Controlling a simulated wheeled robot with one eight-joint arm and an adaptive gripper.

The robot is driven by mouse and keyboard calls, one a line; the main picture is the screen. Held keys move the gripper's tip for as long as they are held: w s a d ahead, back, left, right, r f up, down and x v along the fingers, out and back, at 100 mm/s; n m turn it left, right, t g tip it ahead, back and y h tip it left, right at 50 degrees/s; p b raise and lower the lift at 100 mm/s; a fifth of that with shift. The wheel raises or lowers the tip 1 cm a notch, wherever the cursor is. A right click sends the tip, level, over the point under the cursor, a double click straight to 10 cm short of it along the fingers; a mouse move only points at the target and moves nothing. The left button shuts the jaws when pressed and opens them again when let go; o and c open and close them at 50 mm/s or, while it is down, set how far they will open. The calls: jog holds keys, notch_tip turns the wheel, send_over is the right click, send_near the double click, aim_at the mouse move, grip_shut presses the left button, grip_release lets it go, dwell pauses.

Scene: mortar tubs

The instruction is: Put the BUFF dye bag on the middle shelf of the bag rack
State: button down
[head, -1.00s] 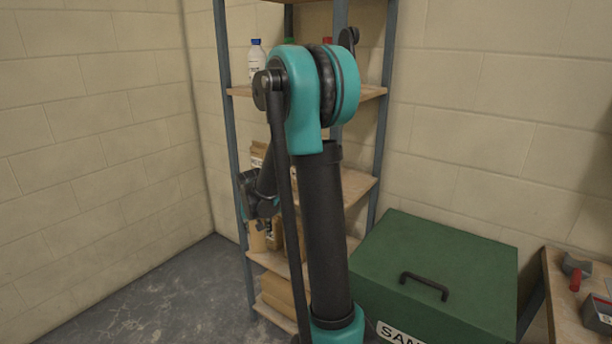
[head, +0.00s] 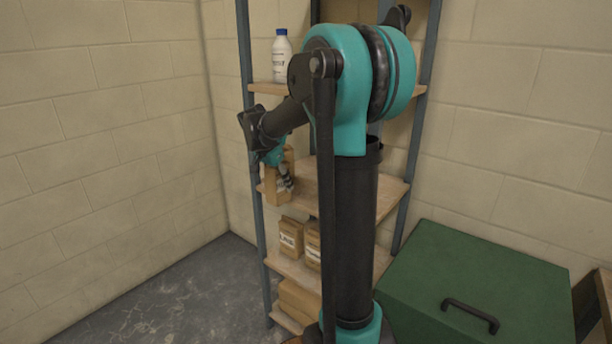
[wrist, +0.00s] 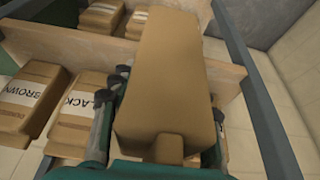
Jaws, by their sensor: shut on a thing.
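My gripper (wrist: 160,128) is shut on a tan paper bag (wrist: 165,75), with a finger on each side. The held bag's label does not show, so I cannot read its colour name. In the head view the bag (head: 274,190) hangs roughly upright from my gripper (head: 284,172) at the left front of the middle shelf (head: 325,197). Its bottom overlaps the shelf's front edge; I cannot tell whether it touches. The bag rack (head: 247,60) has blue-grey posts and wooden shelves. My arm hides much of its middle.
Bags marked BROWN (wrist: 32,92) and BLACK (wrist: 82,115) stand on the shelf below. A white bottle (head: 281,58) is on the shelf above. Tan packages (head: 298,298) lie at the bottom. A green bin (head: 480,285) stands at right. The visible middle shelf right of the held bag looks clear.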

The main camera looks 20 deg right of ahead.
jog(key=w+d, duration=0.1)
jog(key=d, duration=0.1)
jog(key=w+d, duration=0.3)
jog(key=d, duration=0.2)
jog(key=shift+w+d, duration=0.1)
jog(key=shift+w, duration=0.3)
jog(key=shift+w+d+f, duration=0.2)
jog(key=shift+w+d, duration=0.2)
jog(key=shift+d, duration=0.25)
jog(key=shift+w+d+f, duration=0.15)
jog(key=shift+w+d, duration=0.25)
jog(key=shift+d, duration=0.2)
jog(key=shift+f, duration=0.4)
jog(key=shift+f, duration=0.1)
jog(key=c, duration=0.8)
grip_release()
jog(key=shift+o, duration=0.2)
jog(key=shift+a, duration=0.1)
